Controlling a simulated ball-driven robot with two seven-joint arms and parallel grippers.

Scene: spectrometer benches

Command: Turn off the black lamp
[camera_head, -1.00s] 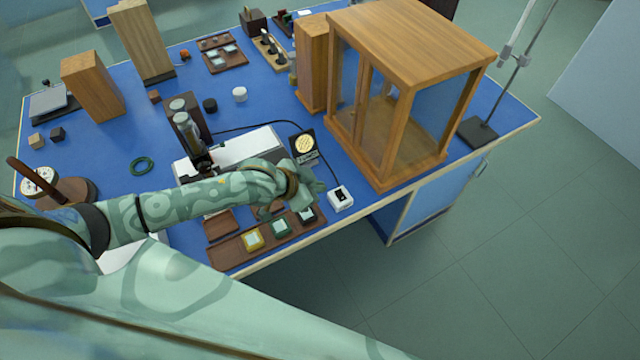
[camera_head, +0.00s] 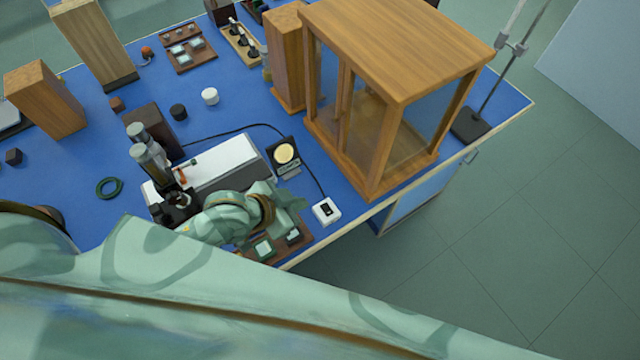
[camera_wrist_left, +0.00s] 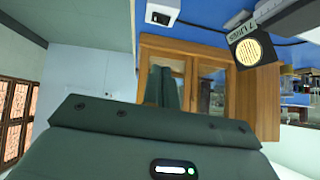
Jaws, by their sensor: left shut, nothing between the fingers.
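A black unit with a round, bright pale-yellow face (camera_head: 285,153), which looks like the black lamp, sits near the bench's front edge. It also shows in the left wrist view (camera_wrist_left: 250,49). A white box with a black rocker switch (camera_head: 326,210) lies to its right, nearer the edge; the wrist view shows it at the top (camera_wrist_left: 162,12). A dark cable runs behind the lamp to this box. My left gripper (camera_head: 290,204) is shut and empty, in front of the lamp and left of the switch box, apparently above the bench. My right gripper is out of view.
A wooden glazed cabinet (camera_head: 400,50) stands right of the switch. A white instrument (camera_head: 222,163) and upright metal cylinders (camera_head: 150,155) stand left of the lamp. A wooden tray (camera_head: 268,252) with small coloured blocks lies partly under my arm.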

